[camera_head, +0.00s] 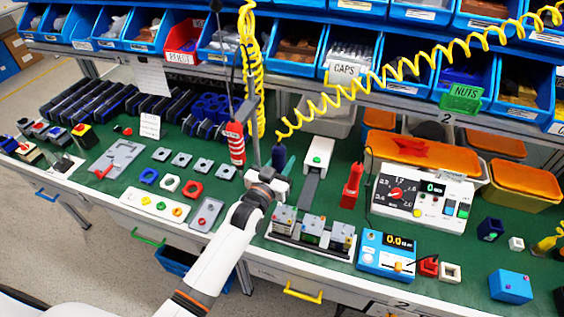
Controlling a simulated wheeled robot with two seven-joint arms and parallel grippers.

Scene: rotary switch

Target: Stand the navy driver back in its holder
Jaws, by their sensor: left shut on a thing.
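The navy driver (279,155) is upright above the green bench top, with a yellow coiled cord running from its top up to the right. My left gripper (272,172) is at the driver's lower part and shut on it. The jaws are small here and partly hidden by the wrist. A dark navy block-like piece (490,229) stands at the right of the bench; I cannot tell whether it is the holder. My right gripper is not in view.
A red driver (236,143) hangs just left of my gripper. A white block with a green button (318,153), a rack of modules (312,232), a red upright piece (352,186) and a white meter panel (421,195) stand to the right. Blue bins (409,63) line the shelf above.

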